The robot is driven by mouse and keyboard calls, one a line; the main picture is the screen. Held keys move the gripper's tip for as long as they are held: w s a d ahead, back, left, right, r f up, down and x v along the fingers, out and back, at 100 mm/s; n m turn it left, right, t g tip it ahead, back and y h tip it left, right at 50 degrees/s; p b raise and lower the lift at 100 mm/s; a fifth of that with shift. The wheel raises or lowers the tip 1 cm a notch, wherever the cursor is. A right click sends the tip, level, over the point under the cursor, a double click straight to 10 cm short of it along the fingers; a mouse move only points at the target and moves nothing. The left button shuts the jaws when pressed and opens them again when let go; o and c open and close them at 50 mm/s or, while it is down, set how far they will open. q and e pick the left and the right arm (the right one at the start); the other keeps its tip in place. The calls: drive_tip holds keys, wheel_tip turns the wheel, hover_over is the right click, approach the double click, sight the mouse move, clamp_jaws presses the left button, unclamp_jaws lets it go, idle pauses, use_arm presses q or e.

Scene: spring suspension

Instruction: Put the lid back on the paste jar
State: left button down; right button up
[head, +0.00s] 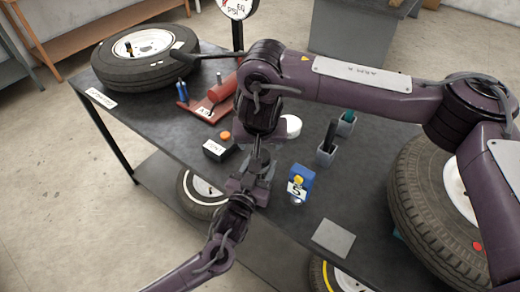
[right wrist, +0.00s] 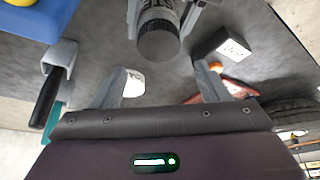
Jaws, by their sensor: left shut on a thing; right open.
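The paste jar (right wrist: 160,12) is a grey cylinder with partly readable lettering, at the top of the right wrist view. Its near end is a dark round lid-like cap (right wrist: 158,42); I cannot tell how firmly that sits. My left gripper (head: 250,183) is shut on the jar, one finger on each side, above the table's near part. My right gripper (right wrist: 163,78) is open and empty, its fingers spread in front of the dark end without touching it. In the head view my right arm hides most of the jar and lid.
The dark table (head: 185,133) holds a black labelled box (head: 214,150) with an orange knob, a blue box (head: 300,180), grey holders (head: 326,155), a white round thing (head: 293,126), a red tool (head: 222,88) and a wheel (head: 145,58). A grey square pad (head: 333,238) lies near the front edge.

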drive_tip(key=shift+r, duration=0.3)
drive_tip(key=shift+c, duration=0.3)
